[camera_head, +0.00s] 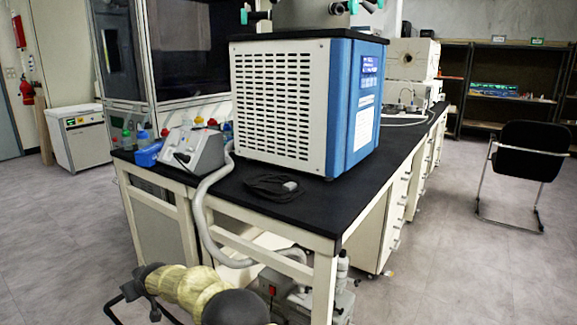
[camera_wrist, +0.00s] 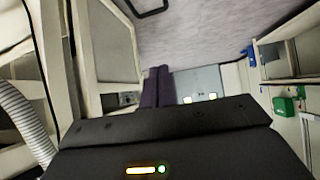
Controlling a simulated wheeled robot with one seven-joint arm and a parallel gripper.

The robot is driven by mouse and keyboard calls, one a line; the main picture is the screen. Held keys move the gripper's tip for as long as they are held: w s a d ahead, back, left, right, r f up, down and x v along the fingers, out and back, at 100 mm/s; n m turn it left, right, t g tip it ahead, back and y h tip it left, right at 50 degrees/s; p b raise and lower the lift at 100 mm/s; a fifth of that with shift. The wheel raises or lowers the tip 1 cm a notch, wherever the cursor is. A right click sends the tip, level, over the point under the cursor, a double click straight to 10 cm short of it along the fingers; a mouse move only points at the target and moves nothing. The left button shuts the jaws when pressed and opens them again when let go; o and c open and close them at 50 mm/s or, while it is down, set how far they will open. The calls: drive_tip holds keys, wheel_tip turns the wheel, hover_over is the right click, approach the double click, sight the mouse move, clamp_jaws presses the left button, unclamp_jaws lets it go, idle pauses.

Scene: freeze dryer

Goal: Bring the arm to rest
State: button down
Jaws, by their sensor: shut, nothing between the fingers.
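My gripper (camera_wrist: 157,69) shows in the wrist view as two dark fingers side by side, pressed together with nothing between them. They reach out past the black gripper body, which fills the bottom of that view. In the head view, my arm is low at the bottom left, in front of the bench and below its top; the fingers cannot be made out clearly there. The freeze dryer (camera_head: 345,110), a white and blue box with a slotted side panel, stands on the black-topped bench (camera_head: 225,192).
A grey hose (camera_head: 203,215) runs from the bench down to a pump (camera_head: 285,285) underneath; a ribbed hose (camera_wrist: 22,118) is at left in the wrist view. A black chair (camera_head: 530,150) stands at right. A white cabinet (camera_head: 80,138) is at left. Floor is open on both sides.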

drive_tip(key=s+d+r+m+h, duration=0.1)
drive_tip(key=d+r+m+h, duration=0.15)
drive_tip(key=d, duration=1.55)
drive_tip(key=d+r+m+h, duration=0.2)
drive_tip(key=d+r+h, duration=0.1)
drive_tip(key=d, duration=1.5)
drive_tip(key=s+d+m+g+h+p, duration=0.35)
drive_tip(key=s+d+m, duration=0.25)
drive_tip(key=s+d, duration=1.85)
wheel_tip(320, 180, up, 36)
drive_tip(key=p, duration=3.6)
drive_tip(key=shift+s+a+r+y, duration=0.15)
drive_tip(key=shift+a+r+y, duration=0.1)
drive_tip(key=shift+y, duration=0.15)
